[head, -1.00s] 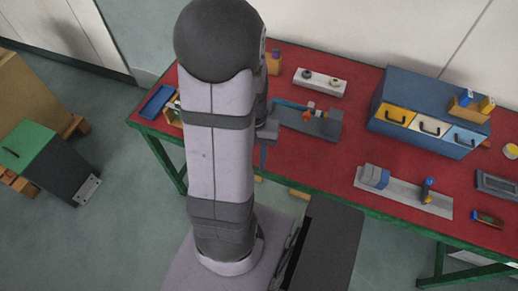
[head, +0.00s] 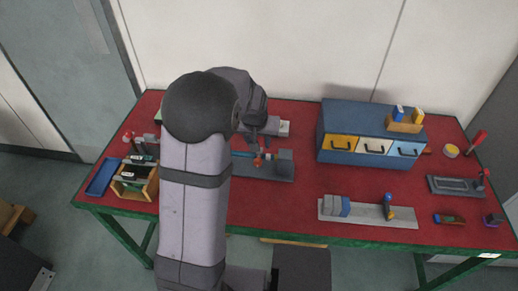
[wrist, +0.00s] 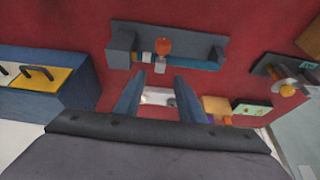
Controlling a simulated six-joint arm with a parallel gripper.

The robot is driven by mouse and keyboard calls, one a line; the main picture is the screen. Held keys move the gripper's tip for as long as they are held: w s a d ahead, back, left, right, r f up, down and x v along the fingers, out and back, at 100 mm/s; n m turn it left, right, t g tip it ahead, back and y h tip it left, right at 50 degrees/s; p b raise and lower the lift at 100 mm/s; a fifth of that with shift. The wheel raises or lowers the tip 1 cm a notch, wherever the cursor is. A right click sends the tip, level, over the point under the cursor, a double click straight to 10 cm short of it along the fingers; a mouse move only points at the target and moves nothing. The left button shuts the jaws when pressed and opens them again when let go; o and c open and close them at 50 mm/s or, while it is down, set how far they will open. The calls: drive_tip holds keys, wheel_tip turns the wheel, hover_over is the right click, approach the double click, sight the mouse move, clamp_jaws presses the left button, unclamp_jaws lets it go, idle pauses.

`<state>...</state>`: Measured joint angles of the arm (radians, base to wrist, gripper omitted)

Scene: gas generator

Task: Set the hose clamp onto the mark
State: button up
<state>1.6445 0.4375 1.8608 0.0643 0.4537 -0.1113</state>
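The hose fixture is a dark grey base (head: 280,179) with upright end blocks, and it lies across the top of the wrist view (wrist: 180,36). A blue hose (wrist: 198,65) runs along it. An orange-red piece (wrist: 164,46) with pale parts sits at the hose, probably the hose clamp; it also shows small in the head view (head: 258,160). I cannot make out the mark for certain. My gripper (wrist: 157,80) is open, its two fingers apart with nothing held between them. Its fingertips appear short of the fixture in the wrist view.
A pale plate with knobs (wrist: 155,97) shows between my fingers. A blue drawer cabinet (head: 366,115) stands right of the fixture. A wooden rack (head: 136,180) and blue tray (head: 102,177) are at left. The red bench (head: 300,210) is clear in front of the fixture.

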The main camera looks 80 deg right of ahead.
drive_tip(key=shift+p+x, duration=1.2)
drive_tip(key=shift+x, duration=2.5)
clamp_jaws()
